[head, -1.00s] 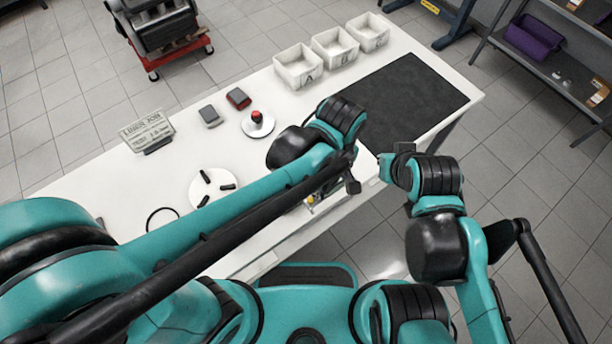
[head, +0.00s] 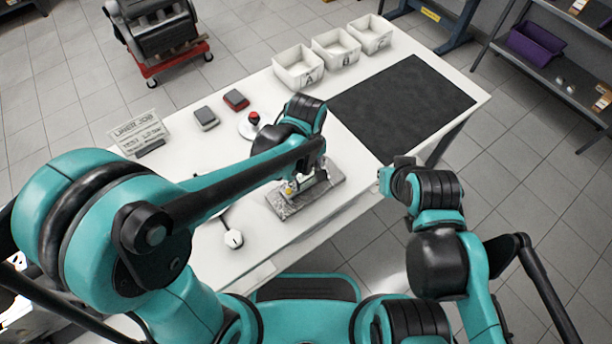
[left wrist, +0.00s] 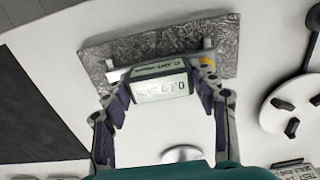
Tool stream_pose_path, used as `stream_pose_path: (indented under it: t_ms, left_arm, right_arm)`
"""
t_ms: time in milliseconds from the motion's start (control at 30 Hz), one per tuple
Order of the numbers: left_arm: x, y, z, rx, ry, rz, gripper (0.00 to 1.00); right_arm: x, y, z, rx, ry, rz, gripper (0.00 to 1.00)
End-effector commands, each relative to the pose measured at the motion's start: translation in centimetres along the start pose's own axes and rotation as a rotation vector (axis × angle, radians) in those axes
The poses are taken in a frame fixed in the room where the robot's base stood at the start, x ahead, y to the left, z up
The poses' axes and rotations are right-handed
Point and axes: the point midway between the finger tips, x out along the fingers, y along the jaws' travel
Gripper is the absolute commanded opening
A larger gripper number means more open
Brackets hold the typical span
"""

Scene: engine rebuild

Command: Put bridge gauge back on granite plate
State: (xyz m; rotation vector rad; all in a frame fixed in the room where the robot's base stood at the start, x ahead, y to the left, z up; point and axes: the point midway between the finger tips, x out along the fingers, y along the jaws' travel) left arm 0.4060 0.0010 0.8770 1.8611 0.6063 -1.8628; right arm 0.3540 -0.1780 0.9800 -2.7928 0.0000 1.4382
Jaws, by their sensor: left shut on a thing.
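The bridge gauge (left wrist: 160,86) has a digital readout and a crossbar. My left gripper (left wrist: 163,106) is shut on it, with one finger at each side of the readout body. The grey speckled granite plate (left wrist: 150,42) is under the crossbar in the left wrist view; whether the gauge touches it, I cannot tell. In the head view the granite plate (head: 292,207) lies near the table's front edge, with my left gripper (head: 308,178) over it and the gauge mostly hidden. My right gripper (head: 388,176) is off the table's front edge, its fingers unclear.
A dark mat (head: 405,105) lies right of the plate. White bins (head: 298,70) stand along the back edge. A round base with a red knob (head: 254,118) is behind my left wrist. A white disc with black pads (left wrist: 292,104) is beside the plate in the left wrist view.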

Motion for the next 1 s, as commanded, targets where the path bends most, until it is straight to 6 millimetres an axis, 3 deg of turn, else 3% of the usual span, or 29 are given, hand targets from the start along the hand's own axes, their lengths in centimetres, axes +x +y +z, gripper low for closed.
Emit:
stream_pose_path:
  t_ms: [233, 267, 333, 733, 1000]
  left_arm:
    - [0.2, 0.0, 0.0, 0.000, 0.000, 0.000, 0.07]
    - [0.2, 0.0, 0.0, 0.000, 0.000, 0.000, 0.60]
    - [0.2, 0.0, 0.0, 0.000, 0.000, 0.000, 0.79]
    - [-0.4, 0.0, 0.0, 0.000, 0.000, 0.000, 0.79]
    - [-5.8, 0.0, 0.0, 0.000, 0.000, 0.000, 0.79]
  right_arm:
    - [0.1, 0.0, 0.1, 0.000, 0.000, 0.000, 0.00]
    - [0.1, 0.0, 0.1, 0.000, 0.000, 0.000, 0.00]
    - [0.1, 0.0, 0.1, 0.000, 0.000, 0.000, 0.00]
    - [-0.3, 0.0, -0.2, 0.000, 0.000, 0.000, 0.00]
    - [-2.2, 0.0, -1.6, 0.000, 0.000, 0.000, 0.00]
